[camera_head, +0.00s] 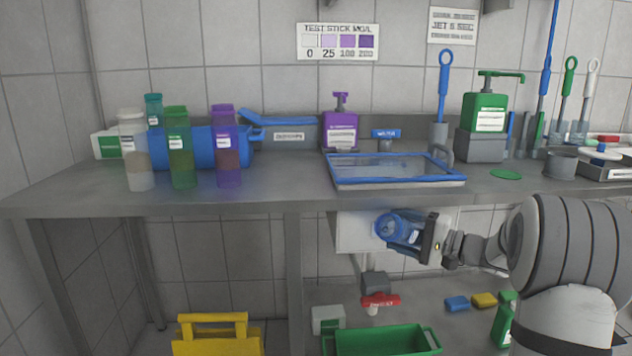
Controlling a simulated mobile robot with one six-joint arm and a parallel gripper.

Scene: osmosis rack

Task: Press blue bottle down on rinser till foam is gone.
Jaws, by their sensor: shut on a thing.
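A translucent blue bottle (392,229) is in front of the bench, lower than the worktop. It lies tilted, with one round end toward the left. My gripper (426,236) is shut on it from the right; the gripped part is partly hidden by the dark fingers. A shallow basin with a blue rim (340,181) is on the worktop above the bottle. A small blue-topped fitting (385,134) stands behind the basin; I cannot tell whether this or the basin is the rinser. The bottle touches neither. I cannot make out foam in the bottle.
Several tinted bottles (179,148) stand at the left of the worktop (270,188). A purple pump bottle (341,130) and a green pump bottle (485,118) stand behind the basin. A yellow bucket (215,338) and a green crate (385,342) are below.

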